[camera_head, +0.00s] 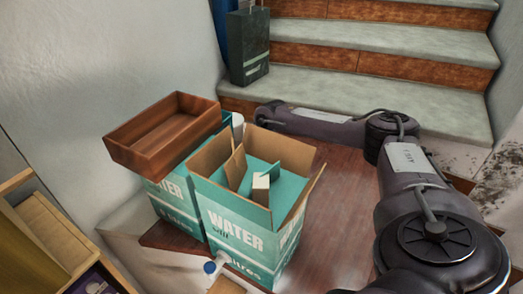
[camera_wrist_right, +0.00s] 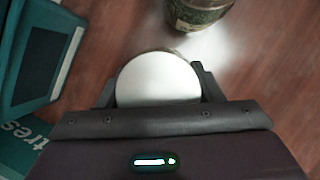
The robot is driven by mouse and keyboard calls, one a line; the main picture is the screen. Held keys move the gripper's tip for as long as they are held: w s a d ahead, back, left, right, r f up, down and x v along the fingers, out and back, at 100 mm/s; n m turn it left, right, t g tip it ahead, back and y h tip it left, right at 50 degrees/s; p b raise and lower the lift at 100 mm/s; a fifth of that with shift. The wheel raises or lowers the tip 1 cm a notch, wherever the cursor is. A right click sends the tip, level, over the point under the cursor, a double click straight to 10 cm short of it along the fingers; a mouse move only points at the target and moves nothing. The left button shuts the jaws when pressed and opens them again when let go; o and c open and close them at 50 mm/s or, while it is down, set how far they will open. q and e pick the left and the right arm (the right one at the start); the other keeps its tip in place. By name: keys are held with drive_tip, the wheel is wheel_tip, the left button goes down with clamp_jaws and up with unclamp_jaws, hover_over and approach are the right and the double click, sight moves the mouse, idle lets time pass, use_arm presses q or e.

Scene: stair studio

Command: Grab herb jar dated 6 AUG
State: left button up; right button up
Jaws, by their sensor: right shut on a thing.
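In the right wrist view, a jar with a round white lid (camera_wrist_right: 158,78) sits between the fingers of my right gripper (camera_wrist_right: 157,90), which is shut on it. The lid is seen from above and hides the jar's side, so no date can be read. A second jar (camera_wrist_right: 198,14) with dark green contents stands apart on the wooden floor, cut off by the top edge; its label is not readable. In the head view my right arm reaches in from the right behind the boxes, and its gripper is hidden there. My left gripper is not in view.
Two teal WATER boxes (camera_head: 246,238) stand on the wooden floor; the front one is open. A brown wooden tray (camera_head: 163,133) lies on the rear one. A blue-capped bottle (camera_head: 210,267) is in front. Stairs (camera_head: 375,98) and a dark green box file (camera_head: 248,47) are behind.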

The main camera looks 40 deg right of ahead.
drive_tip(key=shift+c, duration=1.1)
drive_tip(key=shift+r, duration=0.1)
